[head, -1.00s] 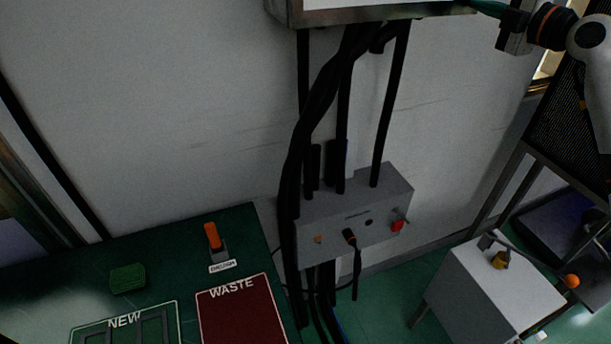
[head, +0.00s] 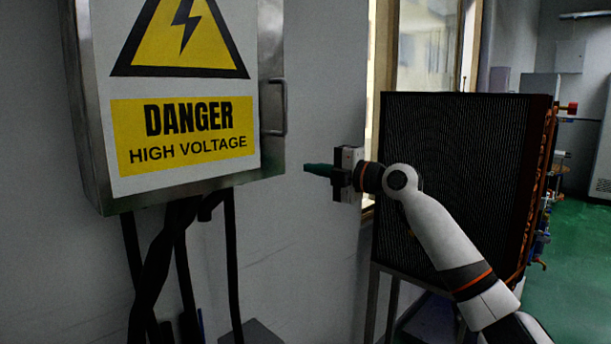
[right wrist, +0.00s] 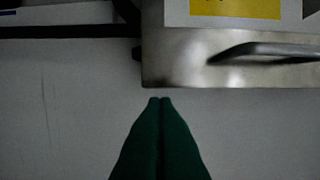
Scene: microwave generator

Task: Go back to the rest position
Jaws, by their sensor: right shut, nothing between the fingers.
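My right gripper (head: 308,168) is raised in front of the pale wall, to the right of the high-voltage cabinet, in the head view. Its green fingers are shut with nothing between them. In the right wrist view the closed green fingertips (right wrist: 161,101) point toward the cabinet's metal edge, with a gap showing in the picture. The metal cabinet (head: 270,110) has a yellow danger sign and a handle (head: 274,107), which also shows in the right wrist view (right wrist: 265,50). My left gripper is not in view.
Thick black cables (head: 165,255) hang below the cabinet. A large dark finned panel (head: 450,190) on a metal frame stands behind my right arm. Green floor (head: 575,250) is open at the far right. The wall between cabinet and panel is bare.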

